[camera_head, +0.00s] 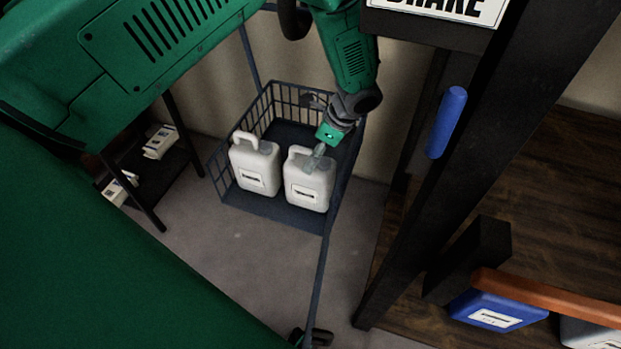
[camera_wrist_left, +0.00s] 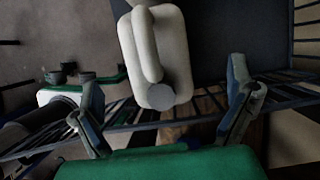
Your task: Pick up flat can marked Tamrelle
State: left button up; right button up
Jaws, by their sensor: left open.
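Two white cans with handles stand side by side in a dark wire basket (camera_head: 272,212): a left can (camera_head: 256,165) and a right can (camera_head: 308,185). Each has a front label too small to read, so I cannot tell which says Tamrelle. My left gripper (camera_head: 321,150) hangs at the top of the right can, partly covering its upper right. In the left wrist view the open fingers of my left gripper (camera_wrist_left: 165,85) stand apart, either side of a white can (camera_wrist_left: 174,45) with a grey cap. No contact is clear. My right gripper is not in view.
A dark post (camera_head: 425,185) rises right of the basket, with a blue handle (camera_head: 447,122) near it. White boxes (camera_head: 160,142) lie on a dark rack at left. The grey floor is clear.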

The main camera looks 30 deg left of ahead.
aim_at(310, 177)
pick_arm(q)
jog(key=shift+a+f, duration=0.15)
jog(key=shift+f, duration=0.15)
jog(key=f, duration=0.4)
jog(key=shift+s, duration=0.35)
jog(key=shift+f, duration=0.4)
jog(key=shift+a, duration=0.4)
jog(key=c, duration=1.7)
